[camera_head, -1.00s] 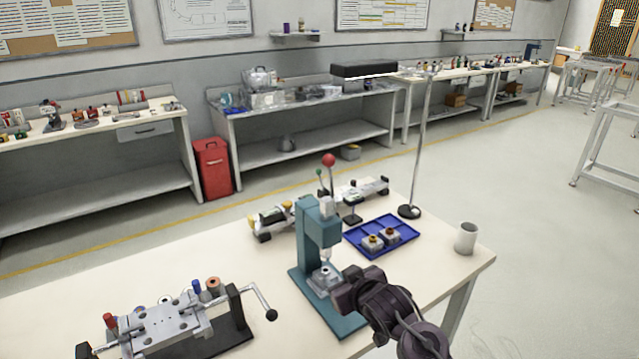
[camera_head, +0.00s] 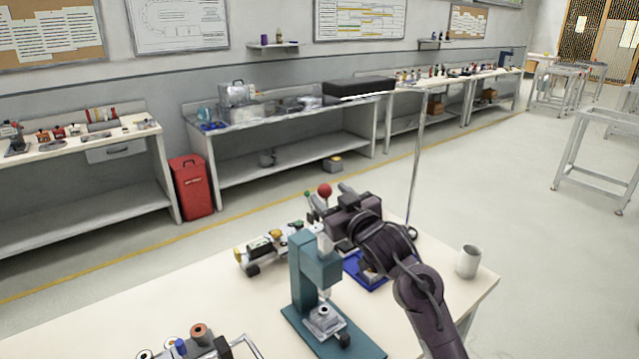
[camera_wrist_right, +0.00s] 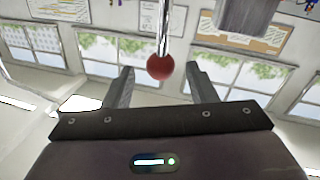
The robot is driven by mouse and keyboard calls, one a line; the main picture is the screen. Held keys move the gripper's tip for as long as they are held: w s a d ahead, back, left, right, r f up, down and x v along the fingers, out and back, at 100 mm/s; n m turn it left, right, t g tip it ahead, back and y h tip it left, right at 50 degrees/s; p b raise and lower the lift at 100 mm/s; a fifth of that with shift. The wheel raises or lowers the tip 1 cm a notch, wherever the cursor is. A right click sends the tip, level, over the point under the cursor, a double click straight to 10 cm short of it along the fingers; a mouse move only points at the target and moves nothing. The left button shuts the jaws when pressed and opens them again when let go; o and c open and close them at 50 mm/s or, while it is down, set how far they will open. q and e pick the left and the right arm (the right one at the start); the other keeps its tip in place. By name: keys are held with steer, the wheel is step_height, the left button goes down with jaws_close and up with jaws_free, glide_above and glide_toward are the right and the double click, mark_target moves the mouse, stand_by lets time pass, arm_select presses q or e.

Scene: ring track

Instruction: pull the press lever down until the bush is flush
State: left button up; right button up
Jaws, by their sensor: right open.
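The teal press (camera_head: 306,270) stands on the near table, with its base plate at the front. Its lever ends in a red ball knob (camera_head: 324,190) above and behind the press head. A small metal fixture (camera_head: 324,318) sits on the base under the ram; I cannot make out the bush clearly. My right gripper (camera_head: 330,203) is raised beside the lever. In the right wrist view the open fingers (camera_wrist_right: 158,88) stand apart on either side of the red knob (camera_wrist_right: 160,67), which looks beyond or between the tips, with no visible contact. My left gripper is not in view.
A blue tray (camera_head: 362,270) is partly hidden behind my right arm. A white cup (camera_head: 468,261) stands at the table's right edge. A fixture with yellow caps (camera_head: 262,250) lies behind the press. Another metal fixture (camera_head: 200,348) is at the lower left. A thin pole (camera_head: 417,150) rises behind my arm.

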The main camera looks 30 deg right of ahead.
steer(key=w, duration=0.3)
steer(key=w+p, duration=0.1)
steer(key=shift+w+d, duration=0.2)
steer(key=shift+d, duration=0.05)
steer(key=shift+w+f, duration=0.1)
steer(key=shift+w, duration=0.4)
steer(key=c, duration=0.5)
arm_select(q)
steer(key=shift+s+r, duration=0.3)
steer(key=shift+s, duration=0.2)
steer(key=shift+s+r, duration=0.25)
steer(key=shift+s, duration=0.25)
arm_select(e)
jaws_close()
